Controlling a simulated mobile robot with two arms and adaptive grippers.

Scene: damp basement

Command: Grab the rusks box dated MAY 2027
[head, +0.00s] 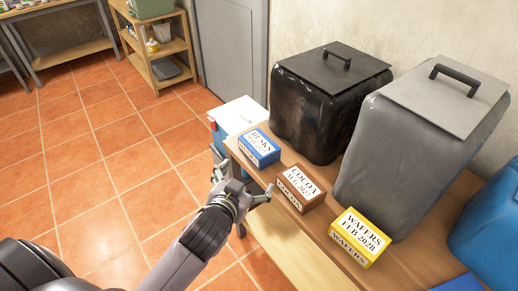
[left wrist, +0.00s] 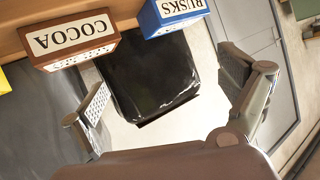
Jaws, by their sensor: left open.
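The blue rusks box (head: 259,147) stands on the wooden table, with white labels; its date line is too small to read surely. It also shows upside down at the top of the left wrist view (left wrist: 174,16). My left gripper (head: 243,182) is open and empty, off the table's front edge, in front of the rusks and cocoa boxes and touching neither. In the left wrist view its two fingers (left wrist: 165,88) are spread wide, with the rusks box beyond them. My right gripper is not in view.
The brown cocoa box (head: 301,189) and yellow wafers box (head: 360,238), marked FEB 2028, stand along the same table edge. A black bin (head: 318,110) and a grey bin (head: 405,150) stand behind them. Tiled floor is free at left.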

